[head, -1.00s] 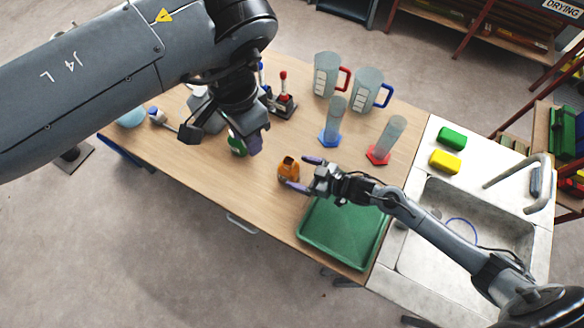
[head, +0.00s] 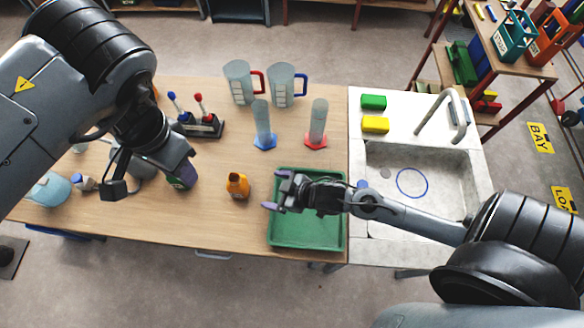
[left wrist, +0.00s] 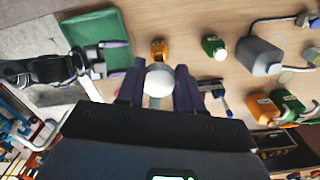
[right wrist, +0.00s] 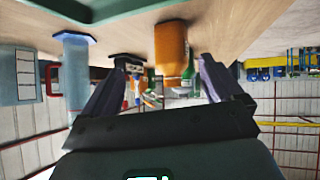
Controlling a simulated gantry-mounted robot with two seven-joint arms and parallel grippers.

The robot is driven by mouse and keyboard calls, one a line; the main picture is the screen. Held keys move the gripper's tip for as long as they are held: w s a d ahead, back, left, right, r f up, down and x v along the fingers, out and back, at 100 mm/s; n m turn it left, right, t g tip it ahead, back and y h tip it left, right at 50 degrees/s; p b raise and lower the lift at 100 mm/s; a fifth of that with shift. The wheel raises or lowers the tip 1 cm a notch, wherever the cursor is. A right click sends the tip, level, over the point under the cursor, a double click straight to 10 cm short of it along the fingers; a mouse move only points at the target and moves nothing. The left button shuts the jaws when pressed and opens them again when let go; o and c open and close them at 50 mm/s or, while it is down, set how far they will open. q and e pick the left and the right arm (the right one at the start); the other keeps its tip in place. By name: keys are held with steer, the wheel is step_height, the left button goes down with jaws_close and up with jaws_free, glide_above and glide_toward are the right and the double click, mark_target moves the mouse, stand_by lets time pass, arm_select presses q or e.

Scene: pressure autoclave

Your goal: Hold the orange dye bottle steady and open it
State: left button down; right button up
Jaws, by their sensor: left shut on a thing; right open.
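The orange dye bottle (head: 237,187) stands upright on the table between my grippers; its top looks dark and uncapped. It also shows beyond the fingers in the left wrist view (left wrist: 159,50) and in the right wrist view (right wrist: 171,48). My left gripper (head: 180,170) is above the table left of the bottle. It is shut on a white rounded thing (left wrist: 160,80), which looks like a cap.
The green tray (head: 306,245) lies right of the bottle, beside the sink (head: 405,190). A green bottle (left wrist: 211,45) stands near my left gripper. Two cylinders (head: 263,125) (head: 317,124) and two jugs (head: 241,84) (head: 284,85) stand behind. The table just in front of the bottle is clear.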

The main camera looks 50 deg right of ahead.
arm_select(q)
steer(key=shift+s+f, duration=0.1)
steer(key=shift+f, duration=0.05)
arm_select(e)
steer(key=s+r+m+g+h, duration=0.25)
steer(key=s+g, duration=0.35)
steer(key=s, duration=0.7)
arm_select(q)
steer(key=w+a+f+n, duration=0.4)
steer(key=a+f+n, duration=0.3)
steer(key=a+f, duration=0.45)
steer(key=w+a+f+n, duration=0.4)
steer(key=a+f+n, duration=0.4)
steer(key=a, duration=0.7)
step_height(320, 180, up, 20)
steer(key=p, duration=2)
steer(key=shift+d, duration=0.35)
arm_select(e)
step_height(320, 180, up, 20)
steer(key=shift+d, duration=0.4)
